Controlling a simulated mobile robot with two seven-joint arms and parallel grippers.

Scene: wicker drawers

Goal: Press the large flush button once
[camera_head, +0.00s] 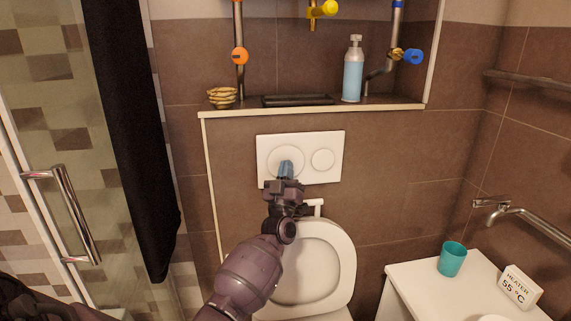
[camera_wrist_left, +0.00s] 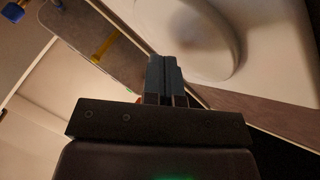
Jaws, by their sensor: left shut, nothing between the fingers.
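The white flush plate (camera_head: 331,140) is on the brown wall above the toilet. It has a large round button (camera_head: 275,157) on the left and a small round button (camera_head: 322,160) on the right. My left gripper (camera_head: 286,168) is shut and empty, its fingertips in front of the lower part of the large button and hiding some of it. I cannot tell whether they touch it. My right gripper is not in view.
A ledge above the plate holds a soap bottle (camera_head: 353,75), a small basket (camera_head: 222,97) and a dark tray (camera_head: 297,100). A teal cup (camera_head: 452,259) and a heater sign (camera_head: 518,288) stand at the right.

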